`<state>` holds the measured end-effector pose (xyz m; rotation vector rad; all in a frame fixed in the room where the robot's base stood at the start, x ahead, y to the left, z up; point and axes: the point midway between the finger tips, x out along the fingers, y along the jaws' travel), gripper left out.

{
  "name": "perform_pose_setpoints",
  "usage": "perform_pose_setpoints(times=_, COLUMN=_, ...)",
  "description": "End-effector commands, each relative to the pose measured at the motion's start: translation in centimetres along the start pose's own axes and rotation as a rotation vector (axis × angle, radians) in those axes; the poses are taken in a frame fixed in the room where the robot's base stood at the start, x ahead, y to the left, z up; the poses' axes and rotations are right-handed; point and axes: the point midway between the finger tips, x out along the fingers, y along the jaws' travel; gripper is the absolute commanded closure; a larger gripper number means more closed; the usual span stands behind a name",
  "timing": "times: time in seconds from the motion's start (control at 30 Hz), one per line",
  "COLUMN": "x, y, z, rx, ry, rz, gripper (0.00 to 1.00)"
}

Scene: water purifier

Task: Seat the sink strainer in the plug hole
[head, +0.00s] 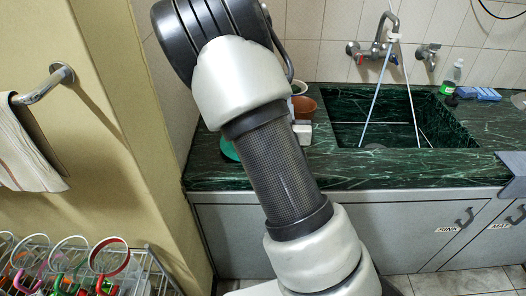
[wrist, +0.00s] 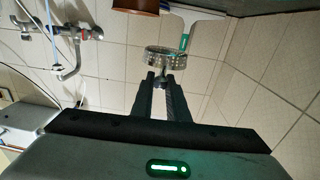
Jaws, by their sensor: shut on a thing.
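My gripper (wrist: 163,82) shows in the wrist view, its two dark fingers shut on the sink strainer (wrist: 166,56), a round silvery perforated metal piece at the fingertips. The strainer is held up in front of the tiled wall, apart from the sink. In the head view my arm hides the gripper and strainer. The dark green marble sink (head: 345,104) is at the right, with a small greyish round patch on its floor that looks like the plug hole (head: 374,146), partly cut off by the front rim.
A wall tap (head: 384,40) with thin white tubes hangs over the sink. A brown pot (head: 304,107) and white box (head: 303,133) stand left of the sink, near my arm. A bottle (head: 453,76) and blue sponge (head: 478,93) sit at the right.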

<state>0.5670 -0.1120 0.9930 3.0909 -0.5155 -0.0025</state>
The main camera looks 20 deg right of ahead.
Motion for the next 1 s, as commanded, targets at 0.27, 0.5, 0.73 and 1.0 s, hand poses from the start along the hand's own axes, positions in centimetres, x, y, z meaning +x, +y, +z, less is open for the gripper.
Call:
perform_pose_setpoints(times=0.27, x=1.0, y=3.4, z=2.5, rx=-0.002, ry=-0.001, rz=0.100, gripper=1.00)
perform_pose_setpoints(times=0.5, x=1.1, y=3.6, z=6.6, rx=-0.009, ry=-0.006, rz=0.106, gripper=1.00)
perform_pose_setpoints(times=0.73, x=1.1, y=3.5, z=8.7, rx=-0.005, ry=-0.003, rz=0.105, gripper=1.00)
perform_pose_setpoints(times=1.0, x=1.1, y=3.5, z=12.2, rx=-0.006, ry=-0.003, rz=0.105, gripper=1.00)
